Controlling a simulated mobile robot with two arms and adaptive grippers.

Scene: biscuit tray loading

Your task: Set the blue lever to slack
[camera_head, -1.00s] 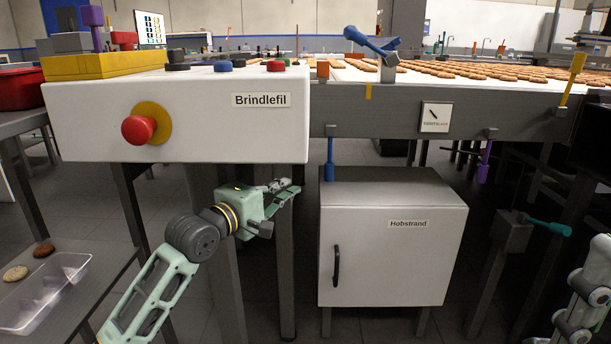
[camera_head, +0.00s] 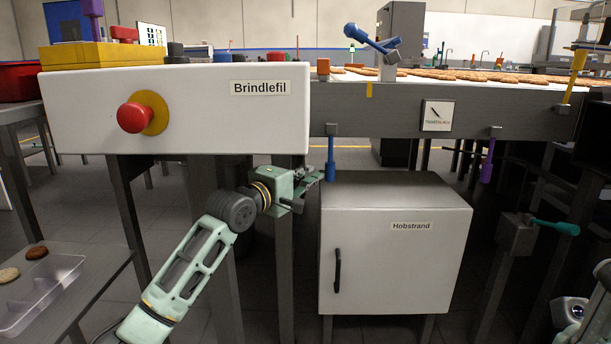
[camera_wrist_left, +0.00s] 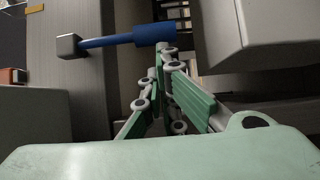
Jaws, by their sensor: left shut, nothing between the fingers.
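A blue lever (camera_head: 331,160) hangs straight down from a small grey block on the front rail, left of the white cabinet's top. In the left wrist view the blue lever (camera_wrist_left: 150,36) lies across the picture, with its thick grip at the right. My left gripper (camera_head: 317,176) is shut and empty, just left of the lever's lower end. In the left wrist view its fingertips (camera_wrist_left: 167,52) are close to the grip; I cannot tell whether they touch. A second blue lever (camera_head: 369,40) stands on a grey post above the rail, lying aslant.
The white Hobstrand cabinet (camera_head: 390,265) stands below, right of my left gripper. The Brindlefil box (camera_head: 215,115) with its red button (camera_head: 134,117) overhangs my left arm. Purple (camera_head: 488,162), yellow (camera_head: 575,75) and teal (camera_head: 555,227) levers are rightward.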

